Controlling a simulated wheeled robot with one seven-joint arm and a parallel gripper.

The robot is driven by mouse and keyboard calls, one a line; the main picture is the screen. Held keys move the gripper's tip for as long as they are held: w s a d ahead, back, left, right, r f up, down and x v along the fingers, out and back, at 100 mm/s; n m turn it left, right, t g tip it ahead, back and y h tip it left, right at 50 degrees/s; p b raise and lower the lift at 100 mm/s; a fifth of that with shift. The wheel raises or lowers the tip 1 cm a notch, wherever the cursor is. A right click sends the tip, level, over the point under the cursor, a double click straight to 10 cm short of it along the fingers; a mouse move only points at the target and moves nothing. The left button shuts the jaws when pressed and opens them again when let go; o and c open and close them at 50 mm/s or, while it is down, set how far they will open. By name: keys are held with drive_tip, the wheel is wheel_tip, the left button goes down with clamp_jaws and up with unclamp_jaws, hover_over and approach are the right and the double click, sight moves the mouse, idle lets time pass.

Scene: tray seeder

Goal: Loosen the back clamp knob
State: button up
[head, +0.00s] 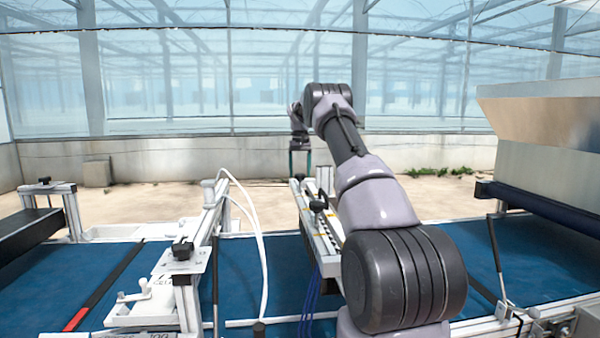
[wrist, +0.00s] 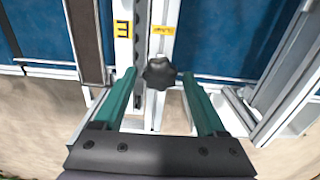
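The black lobed clamp knob (wrist: 159,73) shows in the wrist view at the end of a white slotted rail (wrist: 140,45). My gripper (wrist: 158,77) is open, with one teal finger on each side of the knob and a visible gap on both sides. The knob appears between the fingertips; how deep they reach past it I cannot tell. In the head view my gripper (head: 299,164) points down at the far end of the rail (head: 322,236), where a small dark knob (head: 299,177) shows. A nearer black knob (head: 318,205) stands on the same rail.
A blue conveyor belt (head: 270,262) runs under the rail. A white frame post (wrist: 285,70) stands right of my fingers and a dark bar (wrist: 86,45) left of them. White hoses (head: 262,245) hang left of the rail. A metal hopper (head: 545,130) stands at the right.

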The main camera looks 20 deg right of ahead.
drive_tip(key=shift+r, duration=0.1)
wheel_tip(320, 180, up, 11)
drive_tip(key=shift+f, duration=0.2)
idle(0.5)
idle(0.4)
